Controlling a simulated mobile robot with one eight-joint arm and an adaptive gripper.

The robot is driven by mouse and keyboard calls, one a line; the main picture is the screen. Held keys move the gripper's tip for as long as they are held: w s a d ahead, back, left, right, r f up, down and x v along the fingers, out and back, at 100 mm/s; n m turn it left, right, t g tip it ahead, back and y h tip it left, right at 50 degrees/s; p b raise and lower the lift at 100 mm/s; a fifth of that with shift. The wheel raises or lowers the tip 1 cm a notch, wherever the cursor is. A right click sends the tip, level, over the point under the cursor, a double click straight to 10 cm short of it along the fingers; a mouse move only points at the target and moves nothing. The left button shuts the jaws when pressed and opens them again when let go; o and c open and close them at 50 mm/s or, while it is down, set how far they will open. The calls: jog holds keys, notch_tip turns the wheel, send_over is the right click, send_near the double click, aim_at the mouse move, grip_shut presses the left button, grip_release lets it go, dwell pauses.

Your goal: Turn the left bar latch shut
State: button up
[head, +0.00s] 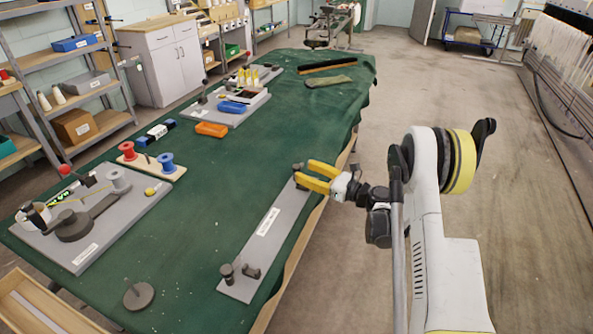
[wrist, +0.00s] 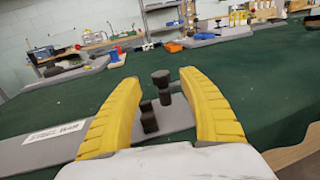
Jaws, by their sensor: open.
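A long grey plate (head: 262,232) with a white label lies along the right edge of the green table; it also shows in the wrist view (wrist: 178,120). A dark knob and block (head: 298,170) stand at its far end. In the wrist view, a round-topped dark knob (wrist: 161,78) and a shorter dark block (wrist: 149,118) show between the fingers. At the near end are a dark post (head: 227,272) and a small dark bracket (head: 251,271). My gripper (head: 304,171) is open at the far end, its yellow fingers apart. Contact cannot be told.
A grey board with spools and a dark lever (head: 88,222) lies at the left. A dark round base with a pin (head: 138,295) stands near the front. The middle of the table is clear.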

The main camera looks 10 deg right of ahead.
aim_at(300, 168)
jog(key=shift+b+x, duration=0.45)
jog(key=shift+x, duration=1.55)
jog(key=shift+d, duration=0.1)
grip_shut()
